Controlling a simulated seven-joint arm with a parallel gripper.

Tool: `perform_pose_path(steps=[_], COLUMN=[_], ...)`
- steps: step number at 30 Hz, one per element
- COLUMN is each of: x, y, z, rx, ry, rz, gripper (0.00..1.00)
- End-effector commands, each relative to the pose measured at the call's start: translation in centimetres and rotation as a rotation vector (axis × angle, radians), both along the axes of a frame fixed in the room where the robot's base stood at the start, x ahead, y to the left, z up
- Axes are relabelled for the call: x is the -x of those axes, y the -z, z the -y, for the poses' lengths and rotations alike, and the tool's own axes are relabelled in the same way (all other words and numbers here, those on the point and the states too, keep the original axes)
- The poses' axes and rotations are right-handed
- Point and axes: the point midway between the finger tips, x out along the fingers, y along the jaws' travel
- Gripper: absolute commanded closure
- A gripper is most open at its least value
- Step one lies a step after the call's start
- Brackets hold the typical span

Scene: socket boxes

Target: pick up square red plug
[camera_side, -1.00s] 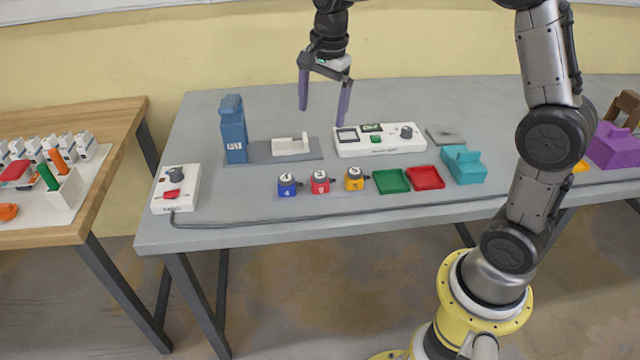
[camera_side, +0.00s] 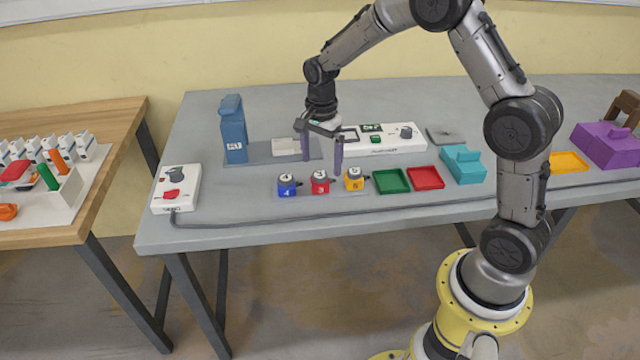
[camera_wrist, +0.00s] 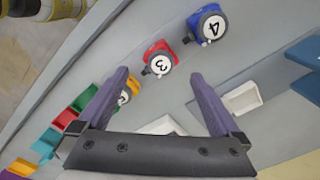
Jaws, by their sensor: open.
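The square red plug (camera_side: 320,187) sits upright on the grey table, with a white round top marked 3. It stands between a blue plug (camera_side: 287,189) marked 4 and a yellow plug (camera_side: 354,183) marked 5. My gripper (camera_side: 322,165) points down, open and empty, above the red plug and seemingly a little behind it. In the wrist view, the red plug (camera_wrist: 155,47) lies just beyond the gap between the purple fingertips (camera_wrist: 160,74), in plain sight. The left finger partly hides the yellow plug (camera_wrist: 133,86) there.
A green tray (camera_side: 391,181), a red tray (camera_side: 426,178) and a teal block (camera_side: 463,166) stand to the right. A white panel (camera_side: 405,145) and a blue holder (camera_side: 234,140) are behind. A cable (camera_side: 300,218) runs along the front edge.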

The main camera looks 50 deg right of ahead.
Motion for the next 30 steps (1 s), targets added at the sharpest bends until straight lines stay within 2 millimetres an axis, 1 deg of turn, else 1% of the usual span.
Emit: perform_pose_path(steps=[6,9,13,18,19,23,24,26,27,29,30], x=[0.0,-0.1,-0.1,-0.1,-0.1,-0.1,-0.1,-0.1,-0.1,-0.1,-0.1], y=[3.3,4.3,4.8,4.8,4.8,4.8,4.8,4.8,4.8,4.8,4.8], z=[-0.2,-0.2,-0.1,-0.1,-0.1,-0.1,-0.1,-0.1,-0.1,-0.1,-0.1], rx=[-0.001,-0.001,0.0,0.0,0.0,0.0,0.0,0.0,0.0,0.0,0.0], ry=[0.0,0.0,0.0,0.0,0.0,0.0,0.0,0.0,0.0,0.0,0.0], rz=[-0.006,-0.004,-0.002,-0.002,-0.001,-0.001,-0.001,-0.001,-0.001,-0.001,-0.001], gripper=[0.0,0.0,0.0,0.0,0.02,0.25,0.32,0.43,0.5,0.61,0.68])
